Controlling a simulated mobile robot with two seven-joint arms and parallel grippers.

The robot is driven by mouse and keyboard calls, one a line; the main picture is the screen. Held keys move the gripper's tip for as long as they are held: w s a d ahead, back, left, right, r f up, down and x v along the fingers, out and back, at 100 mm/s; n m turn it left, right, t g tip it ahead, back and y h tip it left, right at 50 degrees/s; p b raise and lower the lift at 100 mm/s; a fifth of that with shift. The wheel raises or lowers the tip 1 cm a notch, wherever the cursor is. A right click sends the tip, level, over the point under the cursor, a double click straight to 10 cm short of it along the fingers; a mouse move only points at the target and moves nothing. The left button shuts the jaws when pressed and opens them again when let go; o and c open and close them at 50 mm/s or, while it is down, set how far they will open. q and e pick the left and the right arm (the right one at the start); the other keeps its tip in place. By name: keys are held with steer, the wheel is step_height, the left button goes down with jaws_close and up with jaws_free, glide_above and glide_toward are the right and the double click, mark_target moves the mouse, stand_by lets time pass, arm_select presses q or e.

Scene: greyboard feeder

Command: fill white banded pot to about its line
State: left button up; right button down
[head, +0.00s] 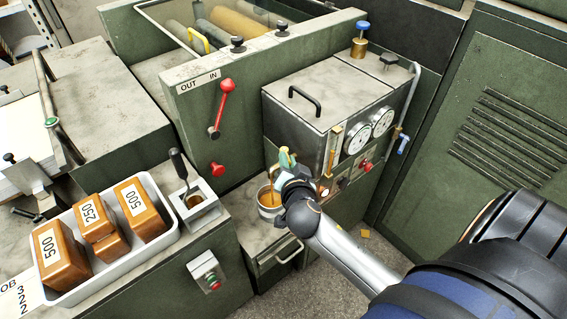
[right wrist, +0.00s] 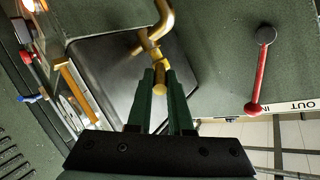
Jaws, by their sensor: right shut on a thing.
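The pot with a pale band (head: 268,210) stands on the ledge below the machine's front, beside my right gripper (head: 287,160). Its inside looks amber-brown, but the level against its line is too small to read. An amber-brown strip runs down to the pot; I cannot tell whether it is spout or liquid. In the right wrist view a curved brass tap (right wrist: 160,40) comes from the machine's dark face. My right gripper's green fingers (right wrist: 160,92) are shut on the tap's brass handle (right wrist: 160,76). The pot is not visible there. My left gripper is out of view.
A tank with two dials (head: 357,137) and an amber sight tube (head: 333,148) stands behind the gripper. A red lever (head: 222,105) is on the green panel. A white tray (head: 112,274) holds brown blocks at left. A small metal holder with a dark handle (head: 196,208) stands beside it.

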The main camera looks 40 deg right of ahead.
steer(key=n+y+p, duration=0.1)
steer(key=d+n+t+y+p, duration=0.1)
steer(key=y, duration=0.1)
steer(key=shift+s+d+r+n, duration=0.2)
steer(key=shift+s+n, duration=0.1)
steer(key=shift+n, duration=0.1)
steer(key=shift+d+f+n+t+y+p, duration=0.15)
steer(key=shift+d+n+y+p, duration=0.15)
steer(key=shift+n+y+p, duration=0.65)
steer(key=shift+d+f+n+t+y+p, duration=0.15)
steer(key=shift+d+n+y+p, duration=0.15)
steer(key=shift+n+y+p, duration=0.65)
steer(key=shift+y, duration=0.3)
steer(key=c, duration=0.8)
jaws_free()
steer(key=shift+c, duration=0.2)
steer(key=shift+r, duration=0.1)
